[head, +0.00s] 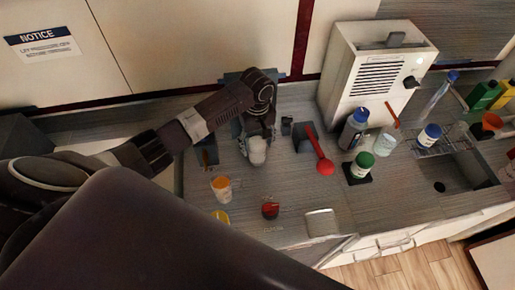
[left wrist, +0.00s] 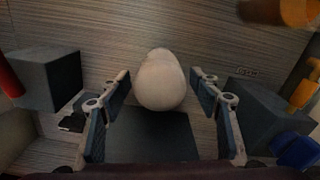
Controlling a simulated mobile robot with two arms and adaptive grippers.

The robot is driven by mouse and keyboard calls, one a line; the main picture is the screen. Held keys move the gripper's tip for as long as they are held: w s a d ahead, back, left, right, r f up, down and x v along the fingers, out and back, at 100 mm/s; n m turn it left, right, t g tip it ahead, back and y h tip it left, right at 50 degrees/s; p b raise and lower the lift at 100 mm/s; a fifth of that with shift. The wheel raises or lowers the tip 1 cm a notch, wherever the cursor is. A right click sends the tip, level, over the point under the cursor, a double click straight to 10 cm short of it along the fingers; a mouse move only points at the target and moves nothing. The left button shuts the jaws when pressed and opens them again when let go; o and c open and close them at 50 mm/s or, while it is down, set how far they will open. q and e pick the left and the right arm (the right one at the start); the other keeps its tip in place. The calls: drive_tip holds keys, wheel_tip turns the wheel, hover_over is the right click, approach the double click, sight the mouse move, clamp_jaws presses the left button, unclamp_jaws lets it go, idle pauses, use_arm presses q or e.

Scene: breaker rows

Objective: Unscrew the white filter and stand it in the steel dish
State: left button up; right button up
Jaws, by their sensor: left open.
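The white filter (head: 257,155) is a rounded pale piece at the counter's back, just under my left gripper (head: 256,139). In the left wrist view the filter (left wrist: 161,82) sits between the two open fingertips, with a gap on each side. A dark block (left wrist: 152,136) lies behind it, between the fingers. I cannot tell whether the filter is still threaded onto its mount. The steel dish (head: 321,223) is a shallow, pale rectangular dish near the counter's front edge, and it looks empty. My right gripper is not in view.
A red spoon-like tool (head: 320,152) leans on a dark block right of the filter. An orange-topped cup (head: 222,187) and a red-topped jar (head: 270,209) stand in front. A green-capped jar (head: 361,167) and blue-capped bottle (head: 354,130) stand right. Counter between filter and dish is mostly clear.

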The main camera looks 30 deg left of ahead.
use_arm(q)
drive_tip(key=shift+c, duration=0.2)
drive_tip(key=c, duration=0.9)
drive_tip(key=n, duration=0.4)
drive_tip(key=shift+c, duration=0.3)
drive_tip(key=n, duration=0.5)
drive_tip(key=shift+d, duration=0.1)
drive_tip(key=n, duration=0.8)
drive_tip(key=o, duration=1)
